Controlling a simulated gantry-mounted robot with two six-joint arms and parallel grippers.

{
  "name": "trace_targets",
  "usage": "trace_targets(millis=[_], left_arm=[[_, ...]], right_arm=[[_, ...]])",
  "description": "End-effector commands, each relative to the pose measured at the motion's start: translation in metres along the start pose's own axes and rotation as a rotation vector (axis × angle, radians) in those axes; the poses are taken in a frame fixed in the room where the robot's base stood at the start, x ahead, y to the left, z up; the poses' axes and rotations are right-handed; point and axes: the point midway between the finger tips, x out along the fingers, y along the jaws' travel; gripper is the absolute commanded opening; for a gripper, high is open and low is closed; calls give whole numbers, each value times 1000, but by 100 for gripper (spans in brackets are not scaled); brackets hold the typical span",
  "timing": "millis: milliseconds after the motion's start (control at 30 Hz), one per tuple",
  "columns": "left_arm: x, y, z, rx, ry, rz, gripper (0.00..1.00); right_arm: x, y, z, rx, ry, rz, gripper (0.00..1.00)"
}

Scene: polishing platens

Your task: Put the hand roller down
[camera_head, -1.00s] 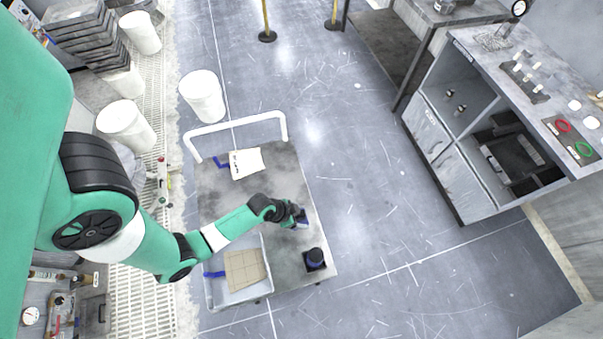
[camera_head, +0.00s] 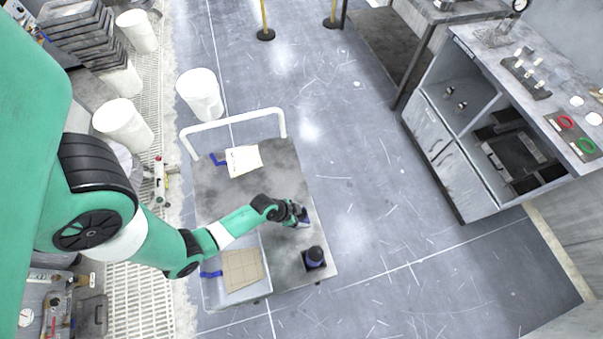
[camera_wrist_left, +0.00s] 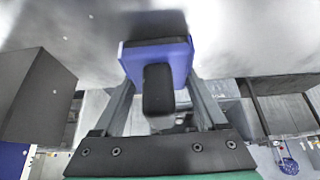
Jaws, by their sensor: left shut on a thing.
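My left gripper (camera_head: 301,217) is over the right part of the grey cart top (camera_head: 285,180). It is shut on the hand roller, a small blue thing with a black part (camera_head: 303,224), mostly hidden by the gripper in the head view. In the left wrist view the hand roller (camera_wrist_left: 158,60) shows between the two fingers (camera_wrist_left: 160,95), its blue body against the grey surface and its black part toward me. I cannot tell whether it touches the cart top. My right gripper is not in view.
A pale tray (camera_head: 212,291) with a tan tiled sheet (camera_head: 242,270) is at front left. A white paper (camera_head: 244,160) lies at the back. Bare cart top lies between them.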

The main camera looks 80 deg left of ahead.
Motion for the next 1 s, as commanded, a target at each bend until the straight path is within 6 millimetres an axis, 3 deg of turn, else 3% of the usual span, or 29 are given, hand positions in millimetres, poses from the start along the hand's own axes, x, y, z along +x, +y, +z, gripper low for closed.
trace_targets(millis=[33, 167, 200, 300, 733, 867, 1000], left_arm=[[5, 1, 10, 1, -18, 3, 0], [5, 2, 12, 1, -23, 3, 0], [5, 2, 13, 1, -26, 4, 82], [5, 3, 14, 1, -27, 5, 100], [2, 4, 12, 3, -29, 8, 100], [-14, 3, 4, 1, -25, 6, 100], [-48, 2, 2, -1, -19, 3, 100]], right_arm=[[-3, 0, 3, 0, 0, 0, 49], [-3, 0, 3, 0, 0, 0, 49], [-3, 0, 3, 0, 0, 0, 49], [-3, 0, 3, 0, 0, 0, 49], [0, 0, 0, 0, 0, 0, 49], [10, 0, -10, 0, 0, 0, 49], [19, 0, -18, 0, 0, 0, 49]])
